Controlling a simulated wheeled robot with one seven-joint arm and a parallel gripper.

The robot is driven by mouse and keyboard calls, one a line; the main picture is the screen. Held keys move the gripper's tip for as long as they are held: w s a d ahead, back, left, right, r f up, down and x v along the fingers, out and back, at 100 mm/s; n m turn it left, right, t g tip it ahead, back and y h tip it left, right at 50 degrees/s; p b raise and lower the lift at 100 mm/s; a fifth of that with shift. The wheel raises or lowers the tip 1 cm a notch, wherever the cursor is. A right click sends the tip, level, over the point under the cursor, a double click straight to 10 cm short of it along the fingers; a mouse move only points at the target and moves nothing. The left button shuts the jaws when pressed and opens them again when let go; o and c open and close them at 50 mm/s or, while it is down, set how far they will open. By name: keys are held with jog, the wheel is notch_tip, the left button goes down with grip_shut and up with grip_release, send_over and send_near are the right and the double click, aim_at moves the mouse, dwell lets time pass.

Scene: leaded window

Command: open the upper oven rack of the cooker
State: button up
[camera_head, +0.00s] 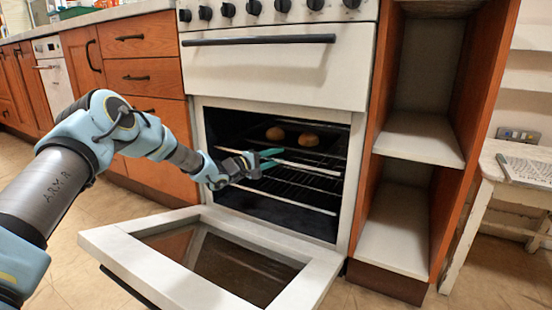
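The white cooker (275,70) stands in the middle of the head view. Its oven door (215,258) is folded down, and the dark oven cavity is open. The upper oven rack (312,168) is a wire rack with a pale front bar, inside the cavity. Two round brown items (276,134) sit towards the back of the oven. A lower rack (300,205) shows beneath. My gripper (272,158) has teal fingers and is at the left part of the upper rack's front bar. The fingers look slightly apart, but whether they close on the bar is too small to tell.
The lowered door juts out in front of the oven, below my arm. Orange wooden drawers (140,75) are on the left. An orange shelf unit with pale shelves (418,138) borders the oven on the right. A pale small table (490,165) stands far right. Tiled floor shows at left.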

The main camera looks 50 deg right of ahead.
grip_shut()
dwell(1.1)
